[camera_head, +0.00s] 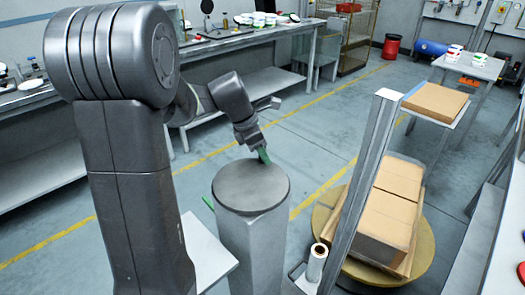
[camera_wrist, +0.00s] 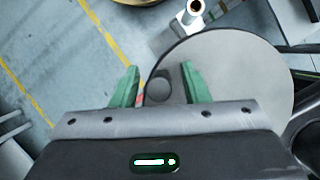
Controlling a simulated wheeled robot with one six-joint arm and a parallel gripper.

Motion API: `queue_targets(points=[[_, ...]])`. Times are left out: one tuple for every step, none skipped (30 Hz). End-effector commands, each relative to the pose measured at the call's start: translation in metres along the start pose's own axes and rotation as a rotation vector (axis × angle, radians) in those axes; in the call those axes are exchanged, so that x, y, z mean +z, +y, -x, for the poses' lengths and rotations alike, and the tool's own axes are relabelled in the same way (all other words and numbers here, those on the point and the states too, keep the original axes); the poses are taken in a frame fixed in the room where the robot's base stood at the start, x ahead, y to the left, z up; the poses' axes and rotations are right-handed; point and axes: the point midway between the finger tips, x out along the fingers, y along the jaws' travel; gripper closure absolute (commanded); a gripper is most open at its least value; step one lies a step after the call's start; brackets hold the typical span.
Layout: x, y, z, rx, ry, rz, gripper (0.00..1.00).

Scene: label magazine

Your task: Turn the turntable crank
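A grey round disc (camera_head: 250,182) tops a grey pedestal (camera_head: 253,245); it looks like the crank wheel. In the wrist view the disc (camera_wrist: 235,70) fills the right half, with a small dark round knob (camera_wrist: 158,90) near its left edge. The turntable (camera_head: 423,262) is a tan round plate to the right, carrying stacked cartons (camera_head: 390,210). My gripper (camera_head: 264,156) is above the disc's far edge. In the wrist view its green fingers (camera_wrist: 158,84) are apart, with the knob showing between them. I cannot tell whether they touch it.
An upright grey post (camera_head: 362,185) and a white film roll (camera_head: 316,263) stand between pedestal and turntable. A table with a flat carton (camera_head: 436,101) is at the right. Workbenches line the back left. Floor behind the disc is clear.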

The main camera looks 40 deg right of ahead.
Motion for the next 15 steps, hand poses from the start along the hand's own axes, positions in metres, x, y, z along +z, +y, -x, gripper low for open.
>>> queue_targets(points=[[0.0, 0.0, 0.0, 0.0, 0.0, 0.0, 0.59], [0.0, 0.0, 0.0, 0.0, 0.0, 0.0, 0.59], [0.0, 0.0, 0.0, 0.0, 0.0, 0.0, 0.59], [0.0, 0.0, 0.001, 0.0, 0.0, 0.0, 0.59], [0.0, 0.0, 0.002, 0.0, 0.0, 0.0, 0.59], [0.0, 0.0, 0.004, 0.001, 0.0, 0.0, 0.59], [0.0, 0.0, 0.007, 0.002, 0.0, 0.0, 0.59], [0.0, 0.0, 0.01, 0.002, 0.0, -0.001, 0.59], [0.0, 0.001, 0.016, 0.002, 0.0, -0.001, 0.59], [0.0, 0.001, 0.021, 0.004, 0.0, 0.0, 0.59], [0.0, 0.001, 0.028, 0.004, 0.0, 0.0, 0.59], [0.0, 0.001, 0.036, 0.006, 0.0, 0.0, 0.59], [0.0, 0.001, 0.043, 0.005, 0.0, 0.0, 0.59], [0.0, 0.001, 0.05, 0.005, -0.001, 0.0, 0.59], [0.0, 0.001, 0.06, 0.006, -0.001, 0.0, 0.59]])
